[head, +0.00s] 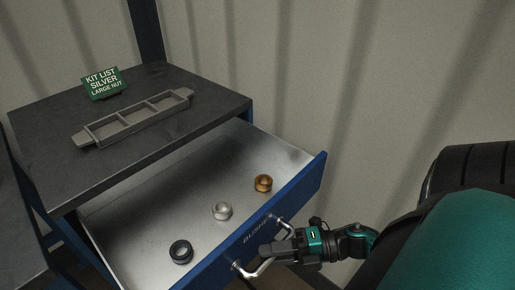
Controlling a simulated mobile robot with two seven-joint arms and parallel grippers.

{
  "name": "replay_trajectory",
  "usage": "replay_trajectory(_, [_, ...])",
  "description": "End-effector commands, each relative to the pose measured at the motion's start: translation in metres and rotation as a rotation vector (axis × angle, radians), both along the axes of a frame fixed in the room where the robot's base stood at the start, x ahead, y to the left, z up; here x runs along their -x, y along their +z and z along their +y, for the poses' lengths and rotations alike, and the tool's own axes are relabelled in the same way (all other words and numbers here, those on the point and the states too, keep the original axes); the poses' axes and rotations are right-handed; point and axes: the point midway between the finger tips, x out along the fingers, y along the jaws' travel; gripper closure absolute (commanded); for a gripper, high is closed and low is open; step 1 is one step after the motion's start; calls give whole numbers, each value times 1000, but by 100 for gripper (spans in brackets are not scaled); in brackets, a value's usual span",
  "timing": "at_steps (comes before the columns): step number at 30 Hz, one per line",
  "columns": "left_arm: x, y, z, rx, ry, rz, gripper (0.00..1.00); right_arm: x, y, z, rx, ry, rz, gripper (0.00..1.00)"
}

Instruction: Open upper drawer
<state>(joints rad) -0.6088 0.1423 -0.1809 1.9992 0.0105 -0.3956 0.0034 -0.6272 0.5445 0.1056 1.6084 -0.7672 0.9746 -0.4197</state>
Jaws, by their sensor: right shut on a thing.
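The upper drawer (130,212) is pulled out of a dark-topped cabinet (60,150). Its blue front (308,192) carries partly hidden lettering and a silver bar handle (253,270). My right gripper (272,250) is shut on the handle, and its fingers cover part of the bar. Inside the drawer lie a black ring-shaped nut (181,252), a silver one (222,211) and a brass-coloured one (263,183), spaced in a diagonal row. My left gripper is not in view.
A grey tray with three compartments (138,122) lies on the cabinet top. Behind it stands a green sign (104,83) reading "KIT LIST SILVER LARGE NUT". A corrugated wall (330,70) rises behind the cabinet. Another dark surface (20,240) is at the left edge.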

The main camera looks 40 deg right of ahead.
Motion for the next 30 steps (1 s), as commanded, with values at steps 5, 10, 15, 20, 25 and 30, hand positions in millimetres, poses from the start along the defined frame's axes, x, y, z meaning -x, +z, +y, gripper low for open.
replay_trajectory(5, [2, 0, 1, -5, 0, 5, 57, 14, 1, -2, 1, -2, -1, 100])
replay_trajectory(10, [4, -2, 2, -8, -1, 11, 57, 18, 1, -3, 1, -2, -1, 100])
replay_trajectory(15, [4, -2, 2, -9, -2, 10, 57, 18, 0, -3, 1, -2, -2, 100])
replay_trajectory(20, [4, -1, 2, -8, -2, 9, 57, 18, 0, -3, 0, -2, -1, 74])
replay_trajectory(25, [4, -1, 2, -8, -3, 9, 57, 18, 0, -2, 0, -1, -1, 57])
replay_trajectory(30, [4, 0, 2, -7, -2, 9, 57, 18, 0, -2, 0, -1, -1, 56])
